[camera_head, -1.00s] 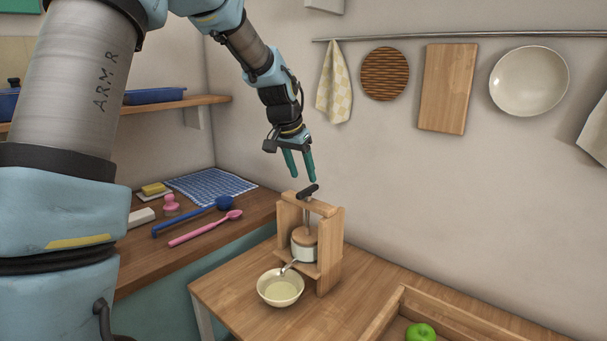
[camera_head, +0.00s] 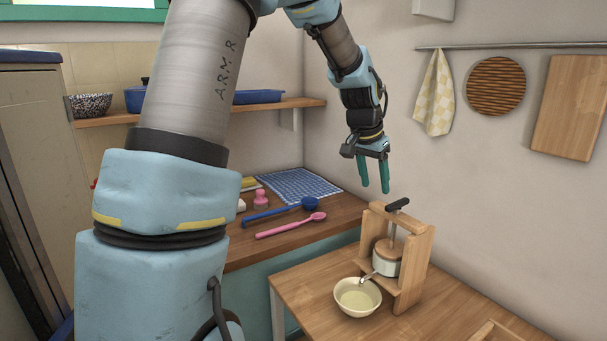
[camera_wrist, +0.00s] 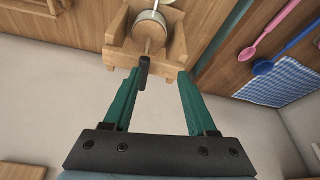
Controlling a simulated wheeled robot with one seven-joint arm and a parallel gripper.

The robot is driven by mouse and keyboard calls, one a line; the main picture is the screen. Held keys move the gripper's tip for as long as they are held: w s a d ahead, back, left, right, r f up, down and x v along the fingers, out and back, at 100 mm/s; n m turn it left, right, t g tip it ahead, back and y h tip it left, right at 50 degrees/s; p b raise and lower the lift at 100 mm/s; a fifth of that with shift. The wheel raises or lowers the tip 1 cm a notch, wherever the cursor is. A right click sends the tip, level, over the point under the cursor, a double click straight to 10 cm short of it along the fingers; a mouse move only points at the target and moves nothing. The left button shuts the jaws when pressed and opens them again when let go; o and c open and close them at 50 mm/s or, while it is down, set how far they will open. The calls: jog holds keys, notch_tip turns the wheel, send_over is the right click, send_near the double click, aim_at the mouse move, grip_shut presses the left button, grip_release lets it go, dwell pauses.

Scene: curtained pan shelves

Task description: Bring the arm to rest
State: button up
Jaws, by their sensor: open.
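My gripper (camera_head: 374,190) hangs fingers-down in the head view, open and empty. It is above and slightly left of the wooden press (camera_head: 418,262), apart from its black handle (camera_head: 397,204). In the wrist view the two green fingers (camera_wrist: 155,92) are spread, with nothing held between them. The press (camera_wrist: 177,62) and its black handle (camera_wrist: 144,72) lie beyond the fingertips there.
A bowl (camera_head: 357,297) of pale liquid stands under the press spout on the wooden table (camera_head: 310,290). The left counter holds a blue ladle (camera_head: 280,214), a pink spoon (camera_head: 290,226) and a checked cloth (camera_head: 300,184). A rail (camera_head: 520,46) with hanging items runs along the wall.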

jog(key=s+a+f+n+y+b, duration=0.1)
jog(key=s+a+f+n, duration=0.2)
jog(key=a, duration=0.6)
jog(key=s+a+f+n+y+b, duration=0.1)
jog(key=s+a+f+n, duration=0.2)
jog(key=a, duration=0.7)
jog(key=s+a+f+n+g+y+b, duration=0.1)
jog(key=s+a+f+n+b, duration=0.1)
jog(key=s+a+f, duration=0.4)
jog(key=s+a+n, duration=0.1)
jog(key=s+a, duration=0.2)
jog(key=shift+s+a+f, duration=0.15)
jog(key=shift+a+f, duration=0.05)
jog(key=shift+a, duration=0.2)
